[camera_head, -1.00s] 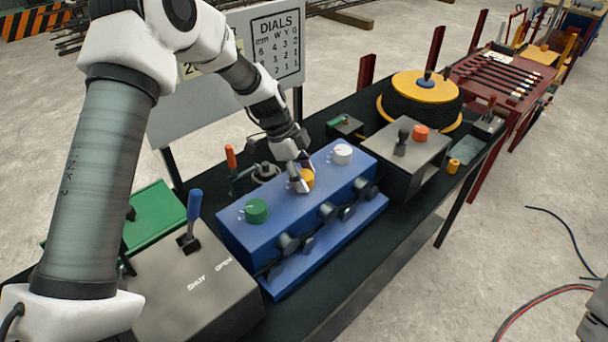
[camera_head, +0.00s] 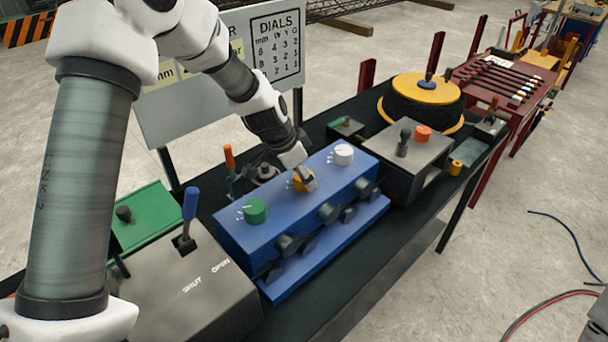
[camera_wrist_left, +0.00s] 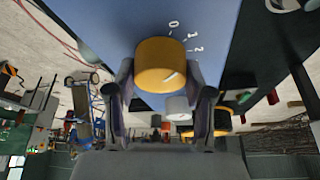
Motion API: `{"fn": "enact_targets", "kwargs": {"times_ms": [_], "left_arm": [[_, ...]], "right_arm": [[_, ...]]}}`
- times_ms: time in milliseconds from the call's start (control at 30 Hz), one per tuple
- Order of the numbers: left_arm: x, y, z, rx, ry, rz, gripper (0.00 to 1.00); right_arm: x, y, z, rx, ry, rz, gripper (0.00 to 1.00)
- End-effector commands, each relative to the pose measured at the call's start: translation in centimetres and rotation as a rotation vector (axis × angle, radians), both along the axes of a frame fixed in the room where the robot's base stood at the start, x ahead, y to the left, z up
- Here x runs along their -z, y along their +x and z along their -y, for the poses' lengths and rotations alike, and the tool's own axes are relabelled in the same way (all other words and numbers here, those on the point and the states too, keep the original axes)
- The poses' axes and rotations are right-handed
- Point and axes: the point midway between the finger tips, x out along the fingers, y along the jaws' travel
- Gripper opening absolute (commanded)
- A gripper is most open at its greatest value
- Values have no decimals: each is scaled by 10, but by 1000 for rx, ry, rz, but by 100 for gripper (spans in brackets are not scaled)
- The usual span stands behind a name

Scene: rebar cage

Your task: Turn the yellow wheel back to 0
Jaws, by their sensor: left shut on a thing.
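The yellow wheel (camera_head: 299,182) is the middle of three dials on top of the blue box (camera_head: 240,234). My left gripper (camera_head: 303,183) is over it from above and behind, and hides part of it. In the left wrist view the yellow wheel (camera_wrist_left: 161,65) sits between the two fingers of my left gripper (camera_wrist_left: 165,85), which is shut on it. The figures 0, 1 and 2 show on the blue face beside it. A pale mark on the wheel's rim is at the side toward the fingers. My right gripper is out of view.
A green dial (camera_head: 256,211) and a white dial (camera_head: 343,155) flank the yellow wheel. A grey box with a blue lever (camera_head: 192,207) stands at left, and a grey box with a red button (camera_head: 423,134) at right. A sign headed DIALS (camera_head: 277,46) stands behind.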

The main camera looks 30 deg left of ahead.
Motion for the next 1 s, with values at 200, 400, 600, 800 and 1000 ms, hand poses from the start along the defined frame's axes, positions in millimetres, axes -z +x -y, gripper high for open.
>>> {"fn": "enact_targets", "kwargs": {"times_ms": [200,400,600,800,1000], "left_arm": [[0,-4,1,-153,0,-14,17],[1,-4,1,-250,-1,-13,17],[2,-4,1,-293,0,-12,17],[3,-3,1,-301,0,-12,17],[3,-3,1,-301,-1,-11,17]], "right_arm": [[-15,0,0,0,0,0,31],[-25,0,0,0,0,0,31],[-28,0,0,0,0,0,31],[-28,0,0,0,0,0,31],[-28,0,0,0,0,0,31]]}}
